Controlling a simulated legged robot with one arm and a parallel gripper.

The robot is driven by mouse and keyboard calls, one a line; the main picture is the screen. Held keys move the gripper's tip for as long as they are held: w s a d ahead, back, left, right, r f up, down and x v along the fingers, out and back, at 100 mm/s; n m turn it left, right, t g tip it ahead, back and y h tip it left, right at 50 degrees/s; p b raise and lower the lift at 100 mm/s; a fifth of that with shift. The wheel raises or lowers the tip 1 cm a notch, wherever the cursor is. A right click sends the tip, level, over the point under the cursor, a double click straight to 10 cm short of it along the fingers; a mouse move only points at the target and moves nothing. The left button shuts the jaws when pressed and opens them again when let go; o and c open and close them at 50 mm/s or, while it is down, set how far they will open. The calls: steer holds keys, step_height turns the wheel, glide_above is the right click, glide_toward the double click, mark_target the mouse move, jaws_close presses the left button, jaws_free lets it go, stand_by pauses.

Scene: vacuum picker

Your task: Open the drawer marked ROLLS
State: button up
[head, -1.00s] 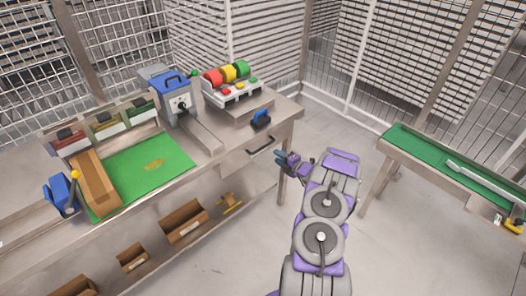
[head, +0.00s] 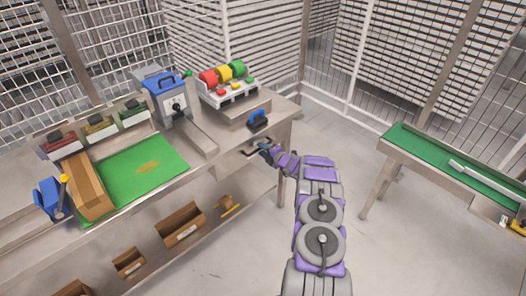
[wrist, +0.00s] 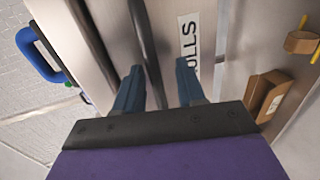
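The drawer marked ROLLS is under the right end of the workbench in the head view, and its front (head: 248,153) looks closed. In the wrist view a white label (wrist: 188,45) on the drawer front shows part of the word, and a dark bar handle (wrist: 144,40) runs beside it. My gripper (wrist: 157,78) is open, with its two blue fingers on either side of the handle. I cannot tell whether either finger touches it. In the head view my gripper (head: 267,150) is at the drawer front and covers part of the handle.
A blue-handled object (head: 258,120) stands on the bench above the drawer, near the coloured rolls (head: 224,73). Cardboard bins (head: 180,228) are on the lower shelf. A green-topped table (head: 440,160) stands to the right, with open floor between.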

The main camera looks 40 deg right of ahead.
steer(key=shift+a+r, duration=0.3)
steer(key=shift+a, duration=0.5)
steer(key=c, duration=0.5)
steer(key=shift+d, duration=0.1)
jaws_close()
steer(key=shift+d, duration=0.2)
steer(key=shift+s, duration=0.1)
